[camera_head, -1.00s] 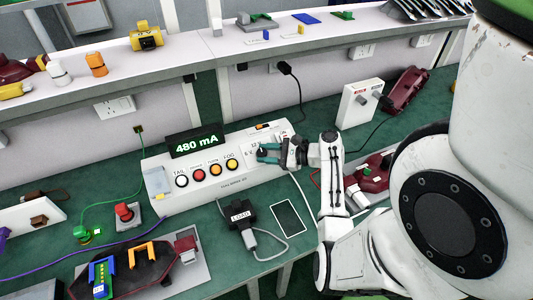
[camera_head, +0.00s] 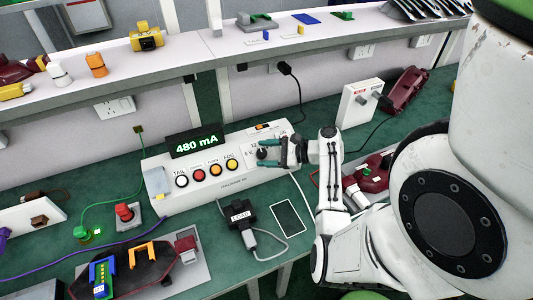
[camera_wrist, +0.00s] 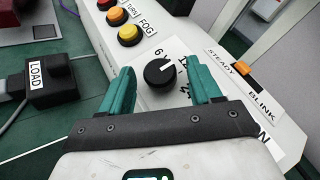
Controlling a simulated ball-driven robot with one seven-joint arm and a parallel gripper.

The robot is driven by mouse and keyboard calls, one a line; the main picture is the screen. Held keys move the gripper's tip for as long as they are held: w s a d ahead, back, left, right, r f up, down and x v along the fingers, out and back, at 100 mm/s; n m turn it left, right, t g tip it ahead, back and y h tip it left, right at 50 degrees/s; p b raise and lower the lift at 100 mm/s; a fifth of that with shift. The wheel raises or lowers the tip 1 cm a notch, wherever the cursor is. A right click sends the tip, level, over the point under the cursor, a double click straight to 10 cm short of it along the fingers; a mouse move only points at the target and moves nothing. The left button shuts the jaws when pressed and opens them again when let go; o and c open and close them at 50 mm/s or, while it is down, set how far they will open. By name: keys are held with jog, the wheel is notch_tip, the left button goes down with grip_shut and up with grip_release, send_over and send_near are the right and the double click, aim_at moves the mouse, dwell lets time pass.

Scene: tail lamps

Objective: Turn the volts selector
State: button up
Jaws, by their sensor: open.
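The volts selector is a round black knob (camera_wrist: 160,72) with a white pointer line, on the white face of the test box (camera_head: 205,190). In the wrist view its pointer is turned to the upper right, between the printed 6 and 12. My gripper (camera_wrist: 160,82) is open, with one teal finger on each side of the knob and a visible gap to both. In the head view my gripper (camera_head: 272,151) is at the right part of the box, and the knob (camera_head: 262,154) shows at the fingertips.
The box's display (camera_head: 196,141) reads 480 mA, above several coloured buttons. A steady/blink switch (camera_wrist: 239,68) lies right of the knob. The black LOAD block (camera_head: 240,212) and a dark flat device (camera_head: 288,217) lie in front on the green bench.

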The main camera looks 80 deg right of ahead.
jog(key=b+v, duration=0.1)
jog(key=v, duration=0.9)
jog(key=shift+s, duration=0.4)
jog(key=shift+d+r, duration=0.1)
dwell(3.7)
